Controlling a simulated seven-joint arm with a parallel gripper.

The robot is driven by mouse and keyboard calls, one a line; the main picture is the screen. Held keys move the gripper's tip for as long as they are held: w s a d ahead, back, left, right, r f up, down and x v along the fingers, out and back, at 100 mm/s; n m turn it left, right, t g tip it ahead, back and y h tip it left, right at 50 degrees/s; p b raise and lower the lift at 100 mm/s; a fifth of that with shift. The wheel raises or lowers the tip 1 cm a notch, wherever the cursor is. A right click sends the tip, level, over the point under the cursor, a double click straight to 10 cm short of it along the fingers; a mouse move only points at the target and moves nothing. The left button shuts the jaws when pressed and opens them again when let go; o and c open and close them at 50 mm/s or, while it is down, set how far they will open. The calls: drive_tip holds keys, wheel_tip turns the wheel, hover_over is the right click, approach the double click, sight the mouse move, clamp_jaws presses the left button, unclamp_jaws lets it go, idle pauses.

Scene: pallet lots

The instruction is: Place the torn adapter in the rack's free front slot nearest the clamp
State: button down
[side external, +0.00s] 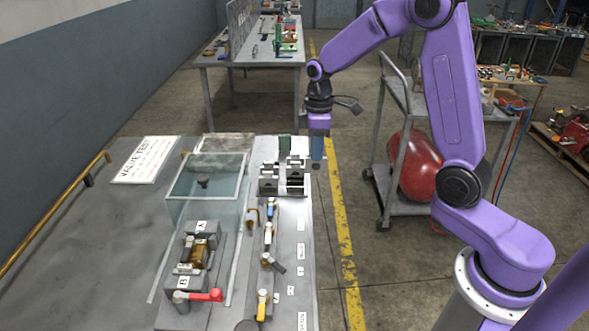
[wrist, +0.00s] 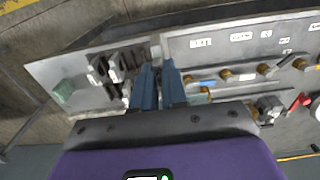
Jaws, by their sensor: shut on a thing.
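My gripper (side external: 317,160) is at the far right corner of the bench, beside the rack and above its surface. Its two blue fingers also show in the wrist view (wrist: 159,100). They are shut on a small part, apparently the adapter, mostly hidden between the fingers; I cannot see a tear. The grey rack (side external: 283,180) with notched slots stands to the left of the gripper; in the wrist view the rack (wrist: 118,66) is left of the fingers, which hide some of it. A fixture with a red handle (side external: 205,296) stands nearer the camera; I cannot tell whether it is the clamp.
A green block (side external: 285,143) stands behind the rack. A clear-walled box (side external: 205,190) stands left of it. Several valves with coloured handles (side external: 262,303) line the bench's right side. The bench (side external: 100,240) is bare at the left. A cart with a red tank (side external: 413,163) stands right.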

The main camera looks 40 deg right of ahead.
drive_tip(key=shift+w+d+f, duration=0.1)
drive_tip(key=shift+w+f, duration=1.2)
drive_tip(key=shift+f, duration=0.4)
drive_tip(key=shift+w+f, duration=1.3)
drive_tip(key=shift+f, duration=0.4)
drive_tip(key=shift+w+d+f, duration=0.1)
drive_tip(key=shift+w+f, duration=1.2)
drive_tip(key=shift+f, duration=0.4)
drive_tip(key=shift+f, duration=0.1)
drive_tip(key=c, duration=1.2)
unclamp_jaws()
drive_tip(key=shift+o, duration=0.2)
wheel_tip(320, 180, up, 12)
